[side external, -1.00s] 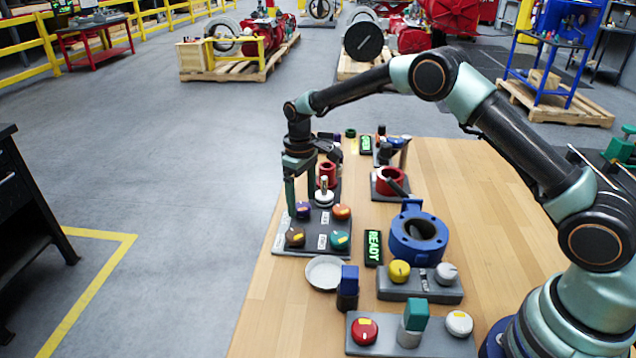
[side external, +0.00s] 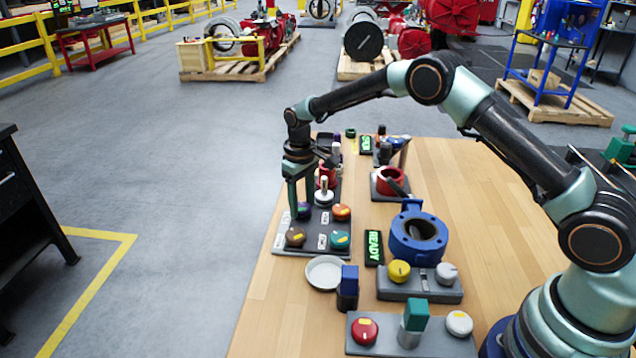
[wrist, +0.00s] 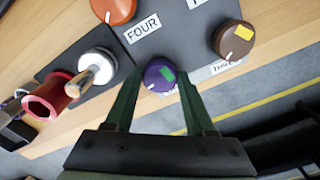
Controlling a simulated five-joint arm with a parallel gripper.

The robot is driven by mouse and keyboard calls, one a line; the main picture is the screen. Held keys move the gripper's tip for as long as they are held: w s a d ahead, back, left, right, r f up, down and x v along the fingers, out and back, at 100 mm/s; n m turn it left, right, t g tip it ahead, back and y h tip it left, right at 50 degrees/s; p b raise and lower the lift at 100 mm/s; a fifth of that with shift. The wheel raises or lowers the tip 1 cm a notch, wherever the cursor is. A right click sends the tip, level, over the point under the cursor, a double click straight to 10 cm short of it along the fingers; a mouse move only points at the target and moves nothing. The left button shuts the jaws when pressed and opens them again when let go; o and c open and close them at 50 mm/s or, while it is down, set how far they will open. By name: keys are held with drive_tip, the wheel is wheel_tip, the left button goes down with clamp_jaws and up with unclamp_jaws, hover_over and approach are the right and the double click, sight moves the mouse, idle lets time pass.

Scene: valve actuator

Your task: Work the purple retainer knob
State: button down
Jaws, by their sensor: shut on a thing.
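The purple retainer knob (wrist: 159,74) sits on a dark panel (wrist: 190,45), with a green patch on its top and a white mark on its side. In the side view the knob (side external: 304,209) is partly hidden by my fingers. My gripper (side external: 301,213) points down over the panel, with its fingers on either side of the knob. In the wrist view my gripper (wrist: 158,80) is shut on the purple knob. A label below the knob is mostly hidden.
On the same panel are an orange knob (side external: 341,212), a brown knob (side external: 295,237) and a teal knob (side external: 340,239). A white-based post (side external: 323,193) and a red cylinder (wrist: 50,97) stand close by. A blue valve body (side external: 413,237) is to the right.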

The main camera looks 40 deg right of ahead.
sight(302, 206)
idle(0.3)
drive_tip(key=shift+c, duration=1.2)
unclamp_jaws()
wheel_tip(302, 206, up, 12)
